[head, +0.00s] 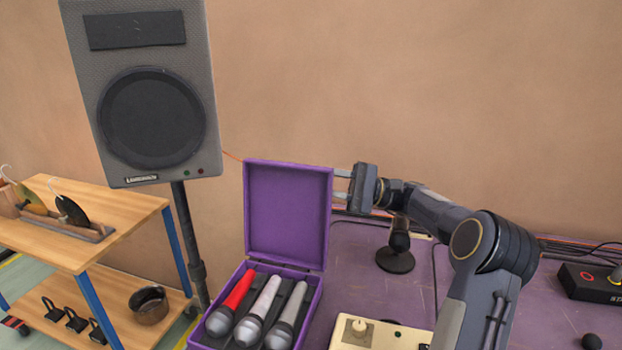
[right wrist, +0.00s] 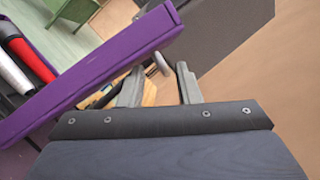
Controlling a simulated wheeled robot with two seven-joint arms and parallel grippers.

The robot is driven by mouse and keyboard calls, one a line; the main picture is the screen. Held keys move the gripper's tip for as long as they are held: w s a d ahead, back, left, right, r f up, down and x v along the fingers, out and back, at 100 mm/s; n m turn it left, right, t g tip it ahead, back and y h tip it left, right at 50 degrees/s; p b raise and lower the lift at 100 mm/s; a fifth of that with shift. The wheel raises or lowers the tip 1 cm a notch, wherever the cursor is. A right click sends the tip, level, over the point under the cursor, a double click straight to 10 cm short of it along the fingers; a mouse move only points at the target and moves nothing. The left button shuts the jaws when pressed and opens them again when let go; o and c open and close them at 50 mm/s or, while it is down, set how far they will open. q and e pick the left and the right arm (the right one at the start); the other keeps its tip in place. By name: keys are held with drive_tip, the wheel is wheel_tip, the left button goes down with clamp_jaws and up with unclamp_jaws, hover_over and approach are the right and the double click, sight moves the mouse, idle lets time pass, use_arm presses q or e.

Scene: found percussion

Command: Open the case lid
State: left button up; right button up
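The purple case (head: 313,309) sits at the left end of the purple table. Its lid (head: 287,212) stands upright, swung open at the back. Inside lie a red microphone (head: 230,306) and two silver microphones (head: 260,311) (head: 289,317). My right gripper (head: 342,184) is beside the lid's right edge, fingers pointing left and spread apart. In the right wrist view the lid (right wrist: 115,60) runs past the left finger, and nothing is gripped between the fingers (right wrist: 158,84). Whether a finger touches the lid is unclear. My left gripper is out of view.
A large speaker (head: 152,95) on a stand (head: 187,240) rises behind the case at left. A wooden trolley (head: 135,213) stands farther left. A desk microphone (head: 397,255) and a cream box (head: 375,338) are on the table near my right arm. A black box (head: 590,283) lies at right.

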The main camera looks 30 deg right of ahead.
drive_tip(key=shift+v, duration=1.25)
drive_tip(key=shift+d, duration=0.15)
drive_tip(key=shift+s+d+f, duration=0.2)
drive_tip(key=shift+s+d, duration=0.2)
drive_tip(key=r+p+v, duration=0.1)
drive_tip(key=p+v, duration=0.3)
drive_tip(key=v, duration=0.4)
drive_tip(key=shift+s+d+r, duration=0.15)
drive_tip(key=shift+s+r, duration=0.15)
drive_tip(key=shift+r, duration=0.1)
